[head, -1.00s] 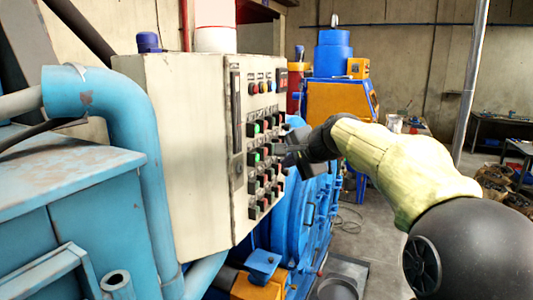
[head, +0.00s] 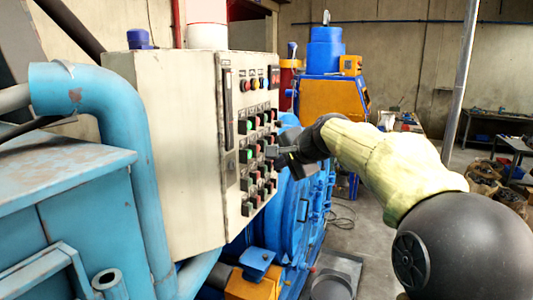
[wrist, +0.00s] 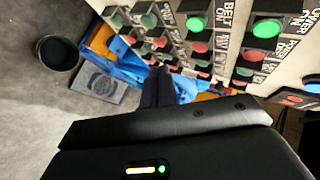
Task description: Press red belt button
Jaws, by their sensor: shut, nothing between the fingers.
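The control panel (head: 183,150) carries rows of green and red buttons. In the wrist view a label reading BELT (wrist: 229,16) sits beside a lit green button (wrist: 195,24), with the red belt button (wrist: 199,47) next to that.
A blue pipe (head: 125,130) and blue cabinet (head: 90,215) stand left of the panel. Blue drum machinery (head: 300,205) lies behind and below my gripper. Open floor (head: 370,235) is to the right, with a metal post (head: 461,80).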

